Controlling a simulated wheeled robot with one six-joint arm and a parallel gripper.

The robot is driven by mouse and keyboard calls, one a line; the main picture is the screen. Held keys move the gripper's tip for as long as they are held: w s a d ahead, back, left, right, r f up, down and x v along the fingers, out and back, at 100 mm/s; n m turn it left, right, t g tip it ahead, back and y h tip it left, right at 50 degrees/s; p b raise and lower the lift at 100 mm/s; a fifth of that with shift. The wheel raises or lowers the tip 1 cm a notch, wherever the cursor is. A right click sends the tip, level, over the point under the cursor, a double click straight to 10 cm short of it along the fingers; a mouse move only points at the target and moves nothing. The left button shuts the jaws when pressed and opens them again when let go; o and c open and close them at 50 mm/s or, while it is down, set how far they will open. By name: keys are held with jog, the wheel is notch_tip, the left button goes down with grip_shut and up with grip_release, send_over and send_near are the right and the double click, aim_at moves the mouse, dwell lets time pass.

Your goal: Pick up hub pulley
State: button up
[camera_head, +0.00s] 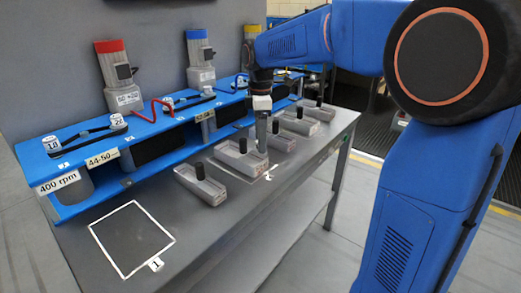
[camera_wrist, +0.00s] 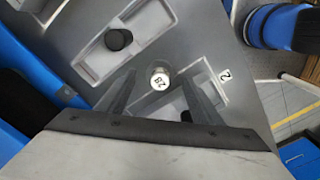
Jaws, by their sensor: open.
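A small round pulley with a white top marked 28 (camera_wrist: 159,79) shows in the wrist view, on or near the rim of a grey tray. It is the likely hub pulley. My gripper (camera_wrist: 157,77) is open, pointing down, with one finger to each side of the pulley in the picture. I cannot tell how far above it the fingertips are. In the head view my gripper (camera_head: 262,145) is over the grey table beside the trays, and the pulley there is hidden or too small to tell.
Grey trays with black posts (camera_head: 201,185) stand in a row on the table (camera_head: 190,230). A blue rack (camera_head: 75,175) with belts and more numbered pulleys (camera_head: 118,121) runs along the back. A white-outlined square marked 1 (camera_head: 132,240) is clear.

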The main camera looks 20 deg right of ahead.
jog(key=shift+f, duration=1.25)
jog(key=shift+c, duration=0.7)
jog(key=c, duration=1)
jog(key=shift+c, duration=0.2)
